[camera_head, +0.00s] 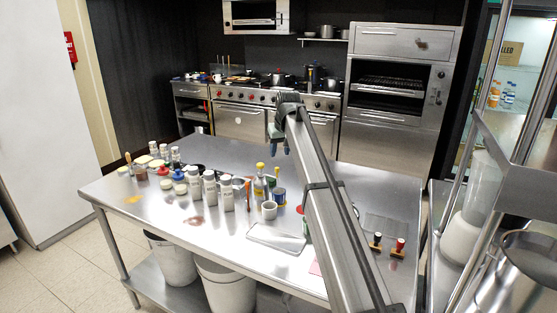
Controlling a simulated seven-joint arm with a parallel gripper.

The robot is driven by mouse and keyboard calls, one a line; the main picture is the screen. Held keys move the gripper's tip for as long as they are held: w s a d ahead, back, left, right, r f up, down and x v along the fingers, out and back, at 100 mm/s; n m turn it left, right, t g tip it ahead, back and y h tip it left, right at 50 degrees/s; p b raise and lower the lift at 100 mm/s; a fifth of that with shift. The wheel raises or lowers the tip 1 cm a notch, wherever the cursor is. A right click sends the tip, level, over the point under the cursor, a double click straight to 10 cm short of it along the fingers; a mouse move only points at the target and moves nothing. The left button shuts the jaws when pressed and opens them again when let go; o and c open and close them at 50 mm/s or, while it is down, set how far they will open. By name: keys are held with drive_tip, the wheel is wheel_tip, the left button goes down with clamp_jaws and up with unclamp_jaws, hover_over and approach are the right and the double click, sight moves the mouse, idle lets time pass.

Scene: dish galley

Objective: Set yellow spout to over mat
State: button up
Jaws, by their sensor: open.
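A small yellow top (260,167), which looks like the yellow spout, sits on a clear bottle near the middle of the steel table. A second yellowish piece shows just right of it, too small to make out. A flat grey sheet (270,238) lies at the table's front; I cannot tell whether it is the mat. My gripper (282,148) is open and hangs above the table's far part, beyond the bottles. It looks empty, and its fingers are small and dark here.
White bottles (210,188) stand left of the yellow-topped bottle. A white cup (269,210) and a blue can (280,196) stand close in front. Two small handled items (398,246) lie at right. My arm hides part of the table. The table's (150,215) front left is mostly clear.

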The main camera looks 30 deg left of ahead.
drive_tip(key=shift+v, duration=2.5)
